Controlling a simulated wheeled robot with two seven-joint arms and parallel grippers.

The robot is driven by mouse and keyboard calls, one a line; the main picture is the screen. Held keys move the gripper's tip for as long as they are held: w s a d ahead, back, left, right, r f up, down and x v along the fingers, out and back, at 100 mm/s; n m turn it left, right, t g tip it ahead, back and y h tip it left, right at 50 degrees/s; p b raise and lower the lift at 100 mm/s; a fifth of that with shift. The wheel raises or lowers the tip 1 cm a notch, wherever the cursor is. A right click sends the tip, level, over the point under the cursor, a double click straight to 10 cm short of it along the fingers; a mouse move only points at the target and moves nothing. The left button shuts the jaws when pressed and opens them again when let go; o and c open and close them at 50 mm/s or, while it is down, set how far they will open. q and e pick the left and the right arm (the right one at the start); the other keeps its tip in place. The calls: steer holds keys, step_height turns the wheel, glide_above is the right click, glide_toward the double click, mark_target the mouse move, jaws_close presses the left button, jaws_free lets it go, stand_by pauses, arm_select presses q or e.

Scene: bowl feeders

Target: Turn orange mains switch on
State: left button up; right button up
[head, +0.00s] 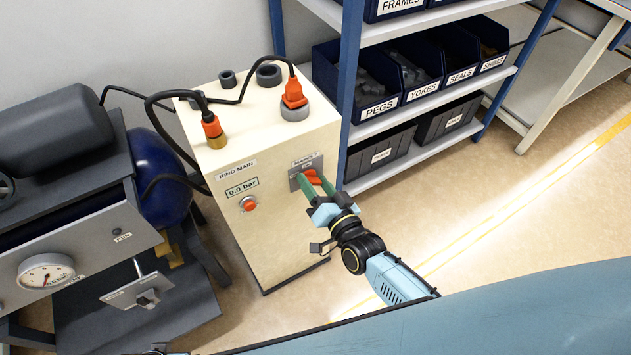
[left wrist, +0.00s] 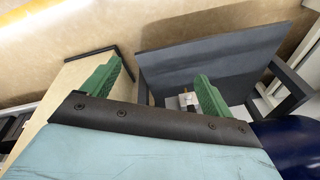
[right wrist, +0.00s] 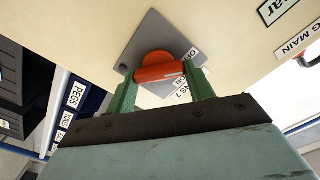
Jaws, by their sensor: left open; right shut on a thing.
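The orange mains switch (head: 313,178) is on a grey plate on the front of the cream cabinet (head: 265,230), below a label reading MAINS. In the right wrist view the orange handle (right wrist: 160,72) lies between the green fingers of my right gripper (right wrist: 160,80), which is shut on it. The head view shows my right gripper (head: 318,190) at the plate, partly covering the switch. An ON label shows on the plate's edge in the right wrist view. My left gripper (left wrist: 155,85) is open and empty in the left wrist view, its fingers wide apart; the head view does not clearly show it.
The cabinet front also carries a 0.0 bar display (head: 242,188) and a red button (head: 249,204). Orange plugs with black cables are on its top. A blue shelf (head: 347,90) with labelled bins stands right. A bench with a gauge (head: 46,272) and a blue tank stand left.

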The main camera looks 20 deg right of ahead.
steer(key=m, duration=0.2)
steer(key=shift+f+m, duration=0.1)
steer(key=shift+m, duration=0.3)
steer(key=m, duration=0.2)
steer(key=shift+f+m, duration=0.1)
steer(key=shift+m, duration=0.3)
steer(key=shift+m+b, duration=0.4)
steer(key=shift+m, duration=1.3)
arm_select(q)
steer(key=shift+w+d+r+b, duration=0.2)
steer(key=shift+w+d+r, duration=0.15)
steer(key=shift+d+r, duration=0.35)
steer(key=shift+w+d+r+b, duration=0.2)
steer(key=shift+w+d+r, duration=0.25)
steer(key=shift+r, duration=0.45)
arm_select(e)
steer(key=shift+m, duration=0.7)
arm_select(q)
steer(key=shift+s, duration=0.1)
arm_select(e)
steer(key=o, duration=1)
arm_select(q)
steer(key=shift+a, duration=0.2)
